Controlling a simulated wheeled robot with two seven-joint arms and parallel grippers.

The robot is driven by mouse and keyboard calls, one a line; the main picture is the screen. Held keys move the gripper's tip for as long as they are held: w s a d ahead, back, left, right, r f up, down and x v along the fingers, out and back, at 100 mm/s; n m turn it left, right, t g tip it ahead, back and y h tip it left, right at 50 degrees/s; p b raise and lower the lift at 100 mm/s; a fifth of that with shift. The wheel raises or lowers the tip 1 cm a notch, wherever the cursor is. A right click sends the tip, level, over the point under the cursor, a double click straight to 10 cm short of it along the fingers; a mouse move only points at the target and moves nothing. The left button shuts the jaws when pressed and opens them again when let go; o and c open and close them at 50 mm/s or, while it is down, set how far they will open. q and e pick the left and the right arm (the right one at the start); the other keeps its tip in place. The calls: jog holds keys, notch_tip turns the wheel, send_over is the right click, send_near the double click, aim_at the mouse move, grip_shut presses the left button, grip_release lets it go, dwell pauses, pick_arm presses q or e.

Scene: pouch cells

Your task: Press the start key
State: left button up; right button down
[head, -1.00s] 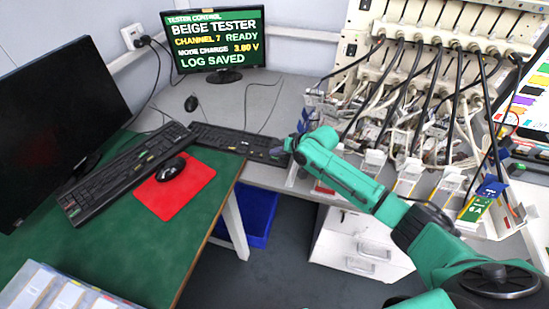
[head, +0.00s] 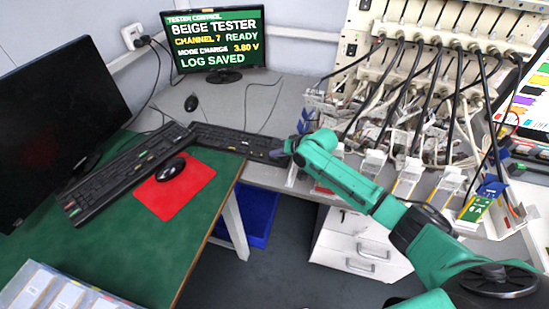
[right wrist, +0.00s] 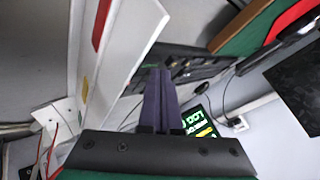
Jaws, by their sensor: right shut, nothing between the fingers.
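The black keyboard (head: 232,141) of the tester lies on the grey bench below the tester screen (head: 213,38). The screen reads BEIGE TESTER, channel 7 READY, mode charge 3.80 V, LOG SAVED. My right gripper (head: 278,153) is at the right end of this keyboard. In the right wrist view its dark fingers (right wrist: 156,74) are together and empty, with the tips over the keyboard (right wrist: 180,68). A small green mark shows right by the tips. I cannot tell whether the tips touch a key, and the start key's label is not readable. My left gripper is out of view.
A second keyboard (head: 125,172) and a mouse on a red mat (head: 180,189) are on the green table at left. A rack (head: 430,40) with several cables and white holders stands close right of my gripper. A small mouse (head: 191,103) lies behind the keyboard.

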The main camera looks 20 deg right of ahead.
aim_at(277, 160)
jog(key=shift+f, duration=0.4)
dwell(0.8)
jog(key=shift+r+p, duration=0.8)
notch_tip(277, 160, up, 5)
jog(key=p, duration=0.5)
jog(key=shift+r+p, duration=0.15)
jog(key=shift+p, duration=0.15)
